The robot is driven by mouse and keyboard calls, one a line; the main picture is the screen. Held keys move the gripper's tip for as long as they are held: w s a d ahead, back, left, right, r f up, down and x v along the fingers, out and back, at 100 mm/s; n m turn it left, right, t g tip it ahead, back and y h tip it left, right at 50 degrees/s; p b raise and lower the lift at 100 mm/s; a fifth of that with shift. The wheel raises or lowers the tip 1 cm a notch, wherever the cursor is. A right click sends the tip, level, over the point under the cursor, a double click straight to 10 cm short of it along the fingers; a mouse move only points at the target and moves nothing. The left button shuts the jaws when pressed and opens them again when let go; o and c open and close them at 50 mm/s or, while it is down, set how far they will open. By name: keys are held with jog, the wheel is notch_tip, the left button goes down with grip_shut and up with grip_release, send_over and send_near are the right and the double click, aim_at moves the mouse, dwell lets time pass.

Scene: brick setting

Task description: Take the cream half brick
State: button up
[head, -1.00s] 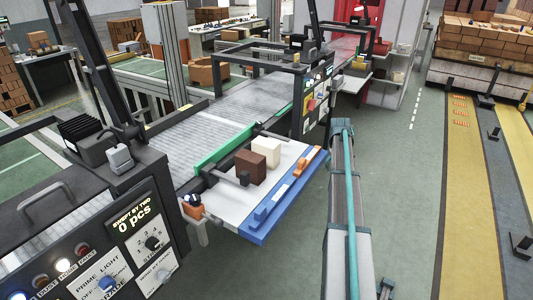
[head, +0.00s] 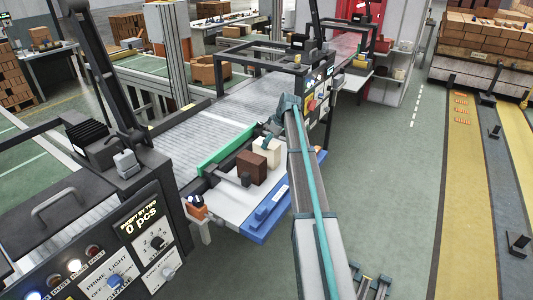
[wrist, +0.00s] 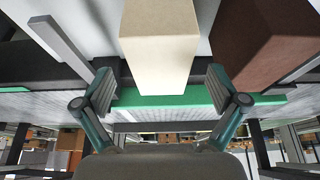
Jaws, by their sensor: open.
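The cream half brick (head: 265,155) stands on the white shelf (head: 228,203) beside the roller conveyor, just behind the dark brown brick (head: 250,168). In the wrist view the cream half brick (wrist: 160,45) fills the upper middle, with the brown brick (wrist: 268,45) to its right. My gripper (wrist: 160,88) is open, with one finger on each side of the cream brick's near end in that view. Gaps show between the fingers and the brick. In the head view my gripper (head: 271,134) is at the cream brick, partly hidden by my arm.
A blue rail (head: 262,216) edges the shelf, and a green bar (head: 226,148) runs along the conveyor (head: 205,130). A control panel (head: 140,240) stands at the lower left. The green floor (head: 395,200) to the right is clear.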

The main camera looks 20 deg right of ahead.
jog(key=p+x, duration=0.2)
jog(key=x, duration=0.3)
jog(key=shift+w+a+f, duration=0.25)
jog(key=shift+w, duration=0.05)
jog(key=shift+f, duration=0.2)
jog(key=shift+f, duration=0.25)
dwell(0.4)
jog(key=c, duration=1.7)
